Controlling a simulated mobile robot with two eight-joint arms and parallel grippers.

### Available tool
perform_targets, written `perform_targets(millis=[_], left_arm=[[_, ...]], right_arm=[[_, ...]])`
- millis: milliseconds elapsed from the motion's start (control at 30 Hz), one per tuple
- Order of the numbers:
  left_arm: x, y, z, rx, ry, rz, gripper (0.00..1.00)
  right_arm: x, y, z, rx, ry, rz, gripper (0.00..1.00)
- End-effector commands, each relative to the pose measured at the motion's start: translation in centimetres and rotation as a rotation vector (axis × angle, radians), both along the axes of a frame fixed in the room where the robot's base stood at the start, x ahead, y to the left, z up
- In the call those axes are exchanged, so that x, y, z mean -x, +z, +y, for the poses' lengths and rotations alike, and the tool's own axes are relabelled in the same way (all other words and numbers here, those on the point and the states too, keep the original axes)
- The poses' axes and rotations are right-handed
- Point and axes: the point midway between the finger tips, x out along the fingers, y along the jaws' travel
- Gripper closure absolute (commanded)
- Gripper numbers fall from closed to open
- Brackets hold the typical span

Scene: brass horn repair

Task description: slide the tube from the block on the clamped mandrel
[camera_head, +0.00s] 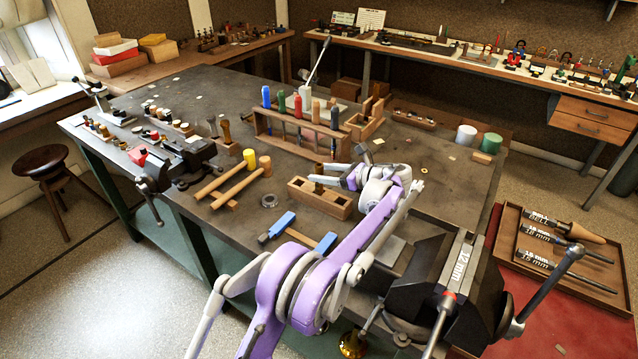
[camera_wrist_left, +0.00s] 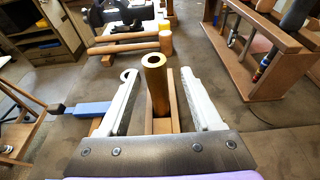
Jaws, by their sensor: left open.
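A brass tube (camera_wrist_left: 157,85) stands upright in a wooden block (camera_head: 341,206), its open top facing the left wrist camera. My left gripper (camera_wrist_left: 157,78) is open, with one white finger on each side of the tube. In that view, gaps show between the fingers and the tube. In the head view the left gripper (camera_head: 326,176) is at the block, and its fingers partly hide the tube. The mandrel (camera_head: 459,264), labelled 12 mm, is at the black vise (camera_head: 425,282) on the bench's near right corner. My right gripper is not in view.
A blue-headed hammer (camera_head: 280,226) lies in front of the block, and mallets (camera_head: 240,186) lie to its left. A tool rack (camera_head: 298,130) with coloured handles stands behind. A tray (camera_head: 508,222) of labelled mandrels is at the right.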

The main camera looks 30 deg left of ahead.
Motion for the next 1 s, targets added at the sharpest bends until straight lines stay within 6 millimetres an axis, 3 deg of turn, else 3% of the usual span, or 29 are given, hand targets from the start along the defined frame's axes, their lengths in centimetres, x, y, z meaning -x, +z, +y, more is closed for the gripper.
perform_targets(millis=[300,567,933,1000], left_arm=[[0.1,-1.7,4.0,0.0,0.001,-0.001,0.34],[0.0,-2.0,4.4,0.001,-0.001,0.0,0.34],[0.0,-2.0,4.4,0.001,0.0,0.0,0.99],[0.0,-2.0,4.4,0.001,0.0,0.0,1.0]], right_arm=[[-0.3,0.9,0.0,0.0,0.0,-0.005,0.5],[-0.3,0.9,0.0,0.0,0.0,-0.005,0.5],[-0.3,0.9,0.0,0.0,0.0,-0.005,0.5],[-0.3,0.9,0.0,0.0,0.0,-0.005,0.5]])
